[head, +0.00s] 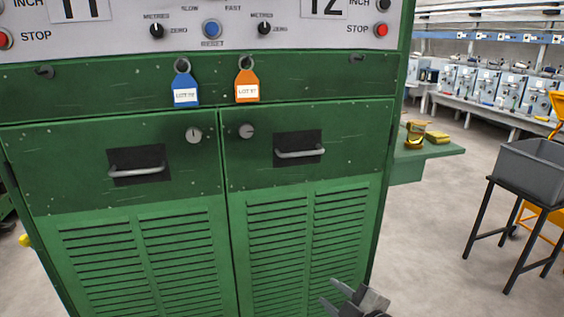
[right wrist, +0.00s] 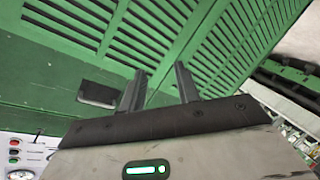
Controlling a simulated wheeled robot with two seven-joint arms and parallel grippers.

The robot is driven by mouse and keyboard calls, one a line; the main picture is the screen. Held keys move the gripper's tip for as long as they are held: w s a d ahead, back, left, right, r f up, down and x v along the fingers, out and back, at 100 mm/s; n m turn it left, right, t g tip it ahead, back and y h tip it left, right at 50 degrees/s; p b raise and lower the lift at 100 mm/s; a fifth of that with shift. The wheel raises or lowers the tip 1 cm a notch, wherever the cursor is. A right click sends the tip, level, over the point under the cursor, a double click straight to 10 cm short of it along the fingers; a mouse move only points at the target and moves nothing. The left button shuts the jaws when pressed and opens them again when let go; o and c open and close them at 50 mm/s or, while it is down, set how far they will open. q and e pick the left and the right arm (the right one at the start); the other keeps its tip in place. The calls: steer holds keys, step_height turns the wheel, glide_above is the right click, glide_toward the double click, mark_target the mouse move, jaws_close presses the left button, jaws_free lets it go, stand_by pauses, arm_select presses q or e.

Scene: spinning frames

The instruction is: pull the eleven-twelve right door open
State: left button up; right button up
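The right door (head: 354,177) of the green cabinet, under the number 12, looks shut and flush with the left door (head: 60,185). It has a grey bar handle (head: 300,154) across a dark recess, a round lock (head: 247,131) at its upper left and louvres below. My right gripper (head: 327,291) is at the bottom right in the head view, low in front of this door and below its handle. In the right wrist view its two fingers (right wrist: 160,68) stand apart with nothing between them. A dark handle recess (right wrist: 97,93) shows left of them; I cannot tell which door's. My left gripper is out of view.
A blue tag (head: 185,93) and an orange tag (head: 247,88) hang above the doors. A green side shelf (head: 440,151) with yellow items juts out at the cabinet's right. A grey bin (head: 535,165) on a black stand is farther right. Open floor lies between.

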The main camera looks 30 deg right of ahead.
steer(key=w+d+r+n+t+y+b, duration=0.1)
steer(key=w+d+r+n+t, duration=0.15)
steer(key=r, duration=0.35)
steer(key=w+d+r+n+t+b, duration=0.1)
steer(key=w+d+r+n, duration=0.25)
steer(key=r, duration=0.25)
steer(key=n+t+y, duration=0.1)
steer(key=n+y, duration=0.1)
steer(key=n, duration=0.3)
glide_toward(304, 155)
steer(key=p+x, duration=0.3)
steer(key=x, duration=0.6)
steer(key=shift+w+a+r, duration=0.1)
steer(key=shift+w+r, duration=0.05)
steer(key=shift+w, duration=0.05)
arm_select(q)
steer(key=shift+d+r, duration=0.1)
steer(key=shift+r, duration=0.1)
arm_select(e)
steer(key=shift+w+a, duration=0.1)
steer(key=shift+w, duration=0.55)
jaws_close()
